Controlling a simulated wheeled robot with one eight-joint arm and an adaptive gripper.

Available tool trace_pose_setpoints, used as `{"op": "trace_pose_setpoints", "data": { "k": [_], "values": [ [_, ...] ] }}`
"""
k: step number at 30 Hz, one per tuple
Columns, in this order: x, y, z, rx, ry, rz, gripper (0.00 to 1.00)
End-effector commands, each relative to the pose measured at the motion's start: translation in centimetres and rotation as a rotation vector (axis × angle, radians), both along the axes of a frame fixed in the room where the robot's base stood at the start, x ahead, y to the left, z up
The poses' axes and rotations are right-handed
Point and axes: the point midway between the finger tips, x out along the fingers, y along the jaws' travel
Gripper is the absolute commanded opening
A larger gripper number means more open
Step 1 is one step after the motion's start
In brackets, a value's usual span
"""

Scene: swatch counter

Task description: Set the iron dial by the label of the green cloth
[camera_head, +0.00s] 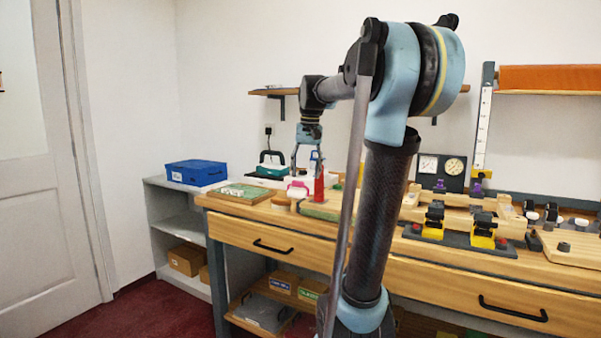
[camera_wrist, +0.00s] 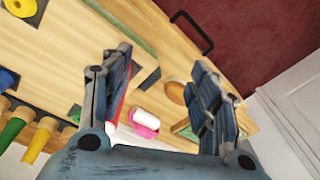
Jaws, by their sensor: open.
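A teal object with a black handle (camera_head: 272,170), possibly the iron, stands at the back of the counter below a wall socket. No dial or label is readable. A flat green piece (camera_head: 320,213), possibly the green cloth, lies near the front edge; a green strip (camera_wrist: 121,22) shows in the wrist view. My gripper (camera_head: 306,167) is open and empty above the counter, left of centre, pointing down. In the wrist view its fingers (camera_wrist: 158,85) are spread wide. A red upright object (camera_head: 319,188) is close below it, partly hidden by the left finger in the wrist view.
A pink-and-white item (camera_wrist: 145,122) and a brown disc (camera_wrist: 175,92) lie near the gripper. A green-edged board (camera_head: 240,192) and blue box (camera_head: 196,172) are left. Yellow-and-black fixtures (camera_head: 434,220) and gauges (camera_head: 441,167) stand right. My arm hides the middle of the counter.

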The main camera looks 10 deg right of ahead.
Motion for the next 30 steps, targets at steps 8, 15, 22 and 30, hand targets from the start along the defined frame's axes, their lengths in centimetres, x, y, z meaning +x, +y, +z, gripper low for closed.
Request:
{"op": "trace_pose_setpoints", "data": {
  "k": [8,15,22,30],
  "values": [
    [8.7,0.9,4.6,0.010,0.024,-0.032,0.56],
    [16.3,1.0,6.9,0.009,0.043,-0.054,0.56],
    [23.5,0.4,7.5,0.000,0.058,-0.071,0.56],
    [31.4,-0.8,6.5,-0.015,0.074,-0.086,0.56]
  ]
}}
